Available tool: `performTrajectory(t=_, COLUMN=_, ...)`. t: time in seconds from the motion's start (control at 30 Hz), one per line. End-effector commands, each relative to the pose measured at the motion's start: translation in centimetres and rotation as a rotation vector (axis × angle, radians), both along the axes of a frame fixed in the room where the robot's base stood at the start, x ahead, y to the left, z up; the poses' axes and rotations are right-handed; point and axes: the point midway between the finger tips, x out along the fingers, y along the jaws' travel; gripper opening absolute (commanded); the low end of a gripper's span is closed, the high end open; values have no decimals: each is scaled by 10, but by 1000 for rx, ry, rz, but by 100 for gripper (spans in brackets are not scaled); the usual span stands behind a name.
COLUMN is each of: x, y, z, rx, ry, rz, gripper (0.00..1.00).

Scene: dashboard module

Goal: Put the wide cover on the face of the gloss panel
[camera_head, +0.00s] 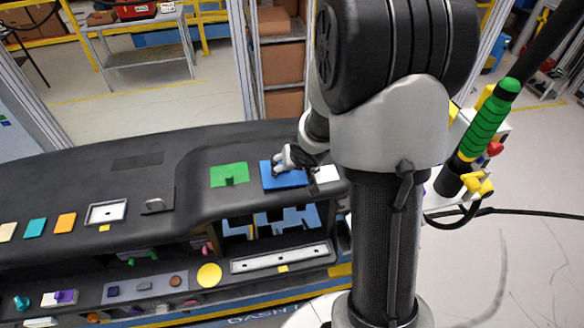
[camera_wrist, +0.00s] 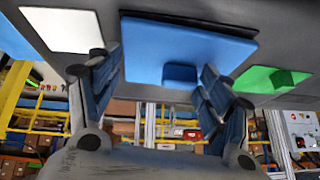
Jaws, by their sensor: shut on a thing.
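A blue rectangular plate with a small block-like handle, which looks like the wide cover (camera_head: 286,180), is at the dashboard's top right. In the wrist view the blue cover (camera_wrist: 160,48) overlaps a dark rectangle (camera_wrist: 205,22), whose edge shows along its far side; whether this is the gloss panel I cannot tell. My gripper (camera_head: 280,163) is at the blue cover and shut on it. In the wrist view my gripper (camera_wrist: 164,72) has its fingers around the handle side; the exact contact is unclear. Whether the cover touches the surface is hidden.
A green plate with a handle (camera_head: 229,175) lies left of the blue cover, and a white plate (camera_head: 327,174) lies right of it. Small coloured tiles (camera_head: 35,227) and a framed panel (camera_head: 106,212) sit at the left. An open bay (camera_head: 270,220) lies below.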

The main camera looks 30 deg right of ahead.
Motion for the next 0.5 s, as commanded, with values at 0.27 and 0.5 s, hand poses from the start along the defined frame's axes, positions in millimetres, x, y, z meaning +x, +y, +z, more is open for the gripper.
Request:
performTrajectory(t=0.27, x=0, y=0, z=-2, rx=0, ry=-1, rz=0, gripper=83)
performTrajectory(t=0.5, x=0, y=0, z=-1, rx=0, ry=-1, rz=0, gripper=93)
